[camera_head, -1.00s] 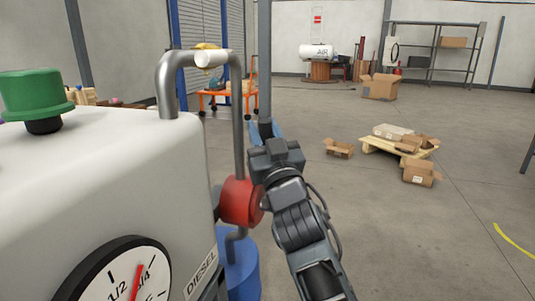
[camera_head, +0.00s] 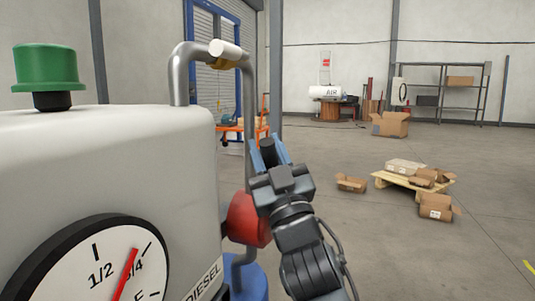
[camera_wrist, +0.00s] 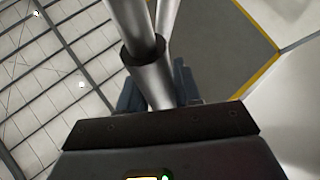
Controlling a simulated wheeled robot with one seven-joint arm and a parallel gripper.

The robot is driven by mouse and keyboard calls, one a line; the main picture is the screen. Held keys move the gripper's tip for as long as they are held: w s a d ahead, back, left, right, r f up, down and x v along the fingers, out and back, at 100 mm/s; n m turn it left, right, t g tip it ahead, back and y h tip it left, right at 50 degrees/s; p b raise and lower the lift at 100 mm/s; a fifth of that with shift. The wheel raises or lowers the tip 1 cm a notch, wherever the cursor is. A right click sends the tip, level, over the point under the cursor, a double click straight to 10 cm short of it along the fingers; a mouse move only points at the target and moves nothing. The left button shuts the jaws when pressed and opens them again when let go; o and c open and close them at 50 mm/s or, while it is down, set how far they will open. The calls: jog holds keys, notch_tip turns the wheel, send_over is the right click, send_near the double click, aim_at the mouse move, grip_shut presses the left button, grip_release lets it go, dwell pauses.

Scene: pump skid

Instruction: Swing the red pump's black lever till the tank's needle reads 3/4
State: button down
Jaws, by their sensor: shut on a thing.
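The red pump (camera_head: 248,220) sits on the right side of the white tank (camera_head: 110,150), partly hidden behind my arm. My gripper (camera_head: 268,152) has blue fingers shut on the black lever (camera_head: 267,150), whose dark end shows between them just above the pump. In the wrist view, a shiny rod with a dark collar (camera_wrist: 143,50) runs down between the fingers. The tank's gauge (camera_head: 95,265) is cut off by the lower picture edge. Its red needle (camera_head: 127,272) crosses the 3/4 label and points between the 1/2 and 3/4 ticks, nearer the 3/4 tick.
A grey hose pipe with a white nozzle (camera_head: 225,49) rises close behind the gripper. A green cap (camera_head: 45,65) tops the tank. A blue drum (camera_head: 247,283) stands below the pump. Cartons on a pallet (camera_head: 415,181) lie farther right, with open floor around them.

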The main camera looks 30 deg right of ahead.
jog(key=c, duration=0.9)
grip_release()
jog(key=shift+o, duration=0.2)
jog(key=shift+b+v, duration=1.9)
jog(key=shift+v, duration=2)
jog(key=shift+d, duration=0.1)
